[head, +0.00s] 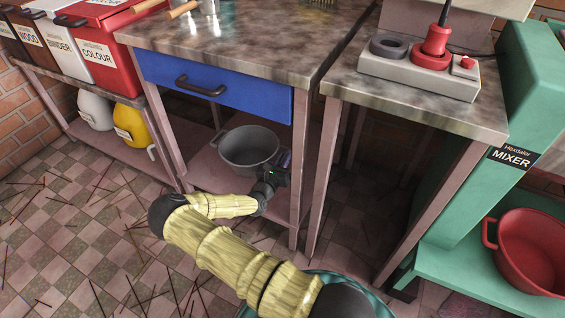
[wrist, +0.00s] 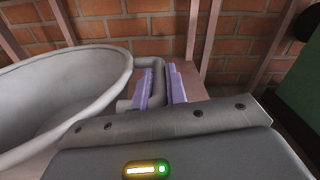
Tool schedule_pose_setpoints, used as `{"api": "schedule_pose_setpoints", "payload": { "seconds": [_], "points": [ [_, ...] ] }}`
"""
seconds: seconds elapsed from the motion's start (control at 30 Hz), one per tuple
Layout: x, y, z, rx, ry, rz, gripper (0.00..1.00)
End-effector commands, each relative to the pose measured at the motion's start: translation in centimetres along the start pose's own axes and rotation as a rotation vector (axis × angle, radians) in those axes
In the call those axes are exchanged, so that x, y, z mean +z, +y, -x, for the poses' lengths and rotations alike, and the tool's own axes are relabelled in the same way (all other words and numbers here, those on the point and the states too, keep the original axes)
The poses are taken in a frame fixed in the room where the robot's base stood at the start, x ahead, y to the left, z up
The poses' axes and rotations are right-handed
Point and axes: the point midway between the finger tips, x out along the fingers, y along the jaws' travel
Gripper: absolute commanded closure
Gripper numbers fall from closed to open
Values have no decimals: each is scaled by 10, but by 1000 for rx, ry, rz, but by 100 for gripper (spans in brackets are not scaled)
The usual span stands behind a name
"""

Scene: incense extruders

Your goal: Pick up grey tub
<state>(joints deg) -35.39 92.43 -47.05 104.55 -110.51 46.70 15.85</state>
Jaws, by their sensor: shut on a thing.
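The grey tub (head: 248,146) stands at the lower shelf under the workbench with the blue drawer, and looks upright and empty. In the wrist view the tub (wrist: 60,85) fills the left side, with its handle (wrist: 137,98) reaching to the right. My gripper (head: 279,165) is at the tub's right side. In the wrist view the purple-lined fingers of my gripper (wrist: 160,85) are closed around the handle. Whether the tub touches the shelf is hard to tell.
The lower shelf (head: 205,168) has bench legs and the blue drawer (head: 215,88) close above it. A red tub (head: 535,250) sits on the green mixer (head: 470,262) at right. White and yellow jugs (head: 130,122) stand at left. Thin sticks litter the tiled floor.

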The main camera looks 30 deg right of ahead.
Motion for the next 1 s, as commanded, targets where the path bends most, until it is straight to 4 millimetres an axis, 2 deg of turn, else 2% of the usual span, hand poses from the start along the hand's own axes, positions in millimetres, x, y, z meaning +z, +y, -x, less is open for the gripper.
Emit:
{"api": "schedule_pose_setpoints", "payload": {
  "seconds": [0.03, 0.23, 0.87, 1.0],
  "points": [
    [16, -3, 0, -1, -2, -2, 100],
    [35, -7, 0, 0, -2, -1, 100],
    [36, -7, 0, 1, -2, -1, 100],
    [43, -5, 3, 24, -7, 1, 100]
  ]
}}
